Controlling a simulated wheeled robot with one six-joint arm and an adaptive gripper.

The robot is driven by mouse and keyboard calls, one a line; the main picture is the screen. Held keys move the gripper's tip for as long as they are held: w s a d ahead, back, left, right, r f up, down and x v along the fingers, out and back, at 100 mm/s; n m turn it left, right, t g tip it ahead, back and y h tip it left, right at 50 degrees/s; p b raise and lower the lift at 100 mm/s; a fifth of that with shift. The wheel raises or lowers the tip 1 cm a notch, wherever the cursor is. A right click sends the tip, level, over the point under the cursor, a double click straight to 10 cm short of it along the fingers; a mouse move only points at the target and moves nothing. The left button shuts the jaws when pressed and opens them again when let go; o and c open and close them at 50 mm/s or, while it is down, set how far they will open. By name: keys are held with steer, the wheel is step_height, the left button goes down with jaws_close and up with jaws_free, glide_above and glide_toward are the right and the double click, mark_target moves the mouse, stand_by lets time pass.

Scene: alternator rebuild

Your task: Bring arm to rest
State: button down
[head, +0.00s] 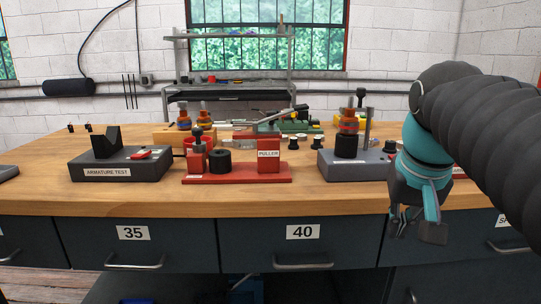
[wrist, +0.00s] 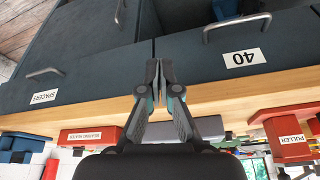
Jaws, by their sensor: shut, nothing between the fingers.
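My gripper (head: 415,228) hangs at the right in front of the bench's front edge, before the dark drawer fronts. It is teal and dark grey. In the wrist view its two fingers (wrist: 159,75) come together at the tips, shut with nothing between them. My dark ribbed arm comes in from the right edge in the head view. The wrist view shows the bench upside down, with the drawers at the top.
The wooden bench top (head: 310,200) carries the red puller fixture (head: 235,178), the grey armature test block (head: 120,165) and a grey base with a dark cylinder (head: 346,146). Drawer handles (head: 303,265) stick out below the edge. Shelves (head: 240,45) stand behind.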

steer(key=s+a+f+n+t, duration=0.1)
steer(key=s+f, duration=0.3)
steer(key=f, duration=0.4)
steer(key=s+a+f+n, duration=0.1)
steer(key=s+a+f, duration=0.2)
steer(key=f, duration=0.6)
steer(key=shift+s+a+f+t+y, duration=0.15)
steer(key=shift+s+a+t+y, duration=0.2)
steer(key=shift+s, duration=0.25)
